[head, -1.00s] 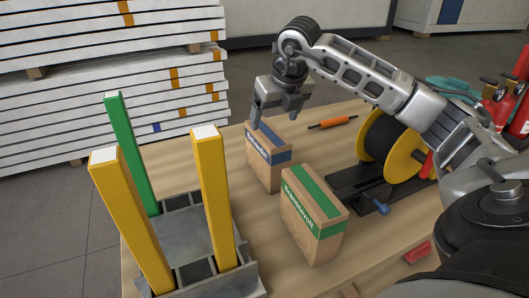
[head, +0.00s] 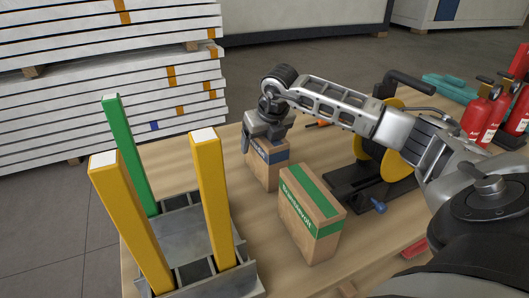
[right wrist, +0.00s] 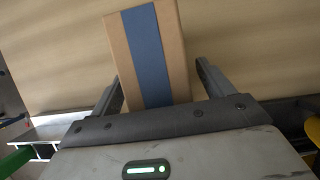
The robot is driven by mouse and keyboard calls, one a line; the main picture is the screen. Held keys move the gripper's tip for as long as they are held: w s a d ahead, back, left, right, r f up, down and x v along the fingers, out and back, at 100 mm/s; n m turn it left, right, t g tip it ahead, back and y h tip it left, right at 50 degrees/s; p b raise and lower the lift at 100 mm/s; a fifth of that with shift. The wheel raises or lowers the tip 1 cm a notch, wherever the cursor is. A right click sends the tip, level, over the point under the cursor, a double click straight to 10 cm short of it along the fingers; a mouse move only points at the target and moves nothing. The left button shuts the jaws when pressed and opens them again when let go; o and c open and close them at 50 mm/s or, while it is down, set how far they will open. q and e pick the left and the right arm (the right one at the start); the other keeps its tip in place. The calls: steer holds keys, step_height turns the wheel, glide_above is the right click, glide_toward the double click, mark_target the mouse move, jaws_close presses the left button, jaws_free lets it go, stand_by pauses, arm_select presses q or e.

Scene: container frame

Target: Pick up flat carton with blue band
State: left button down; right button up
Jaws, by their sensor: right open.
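The flat carton with blue band (head: 268,172) stands upright on the wooden table, behind and left of a carton with a green band (head: 312,225). My right gripper (head: 262,146) is over the top of the blue-band carton and hides part of it. In the right wrist view the blue-band carton (right wrist: 152,55) lies between the two open fingers of the gripper (right wrist: 155,85). My left gripper is not in view.
A grey rack (head: 183,240) with yellow and green posts stands left of the cartons. A black and yellow cable reel (head: 385,150) is to the right, with red fire extinguishers (head: 485,112) beyond. White stacked panels (head: 110,80) are behind the table.

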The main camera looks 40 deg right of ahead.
steer(key=shift+f, duration=0.2)
steer(key=shift+r, duration=0.1)
steer(key=c, duration=1.3)
steer(key=shift+c, duration=0.2)
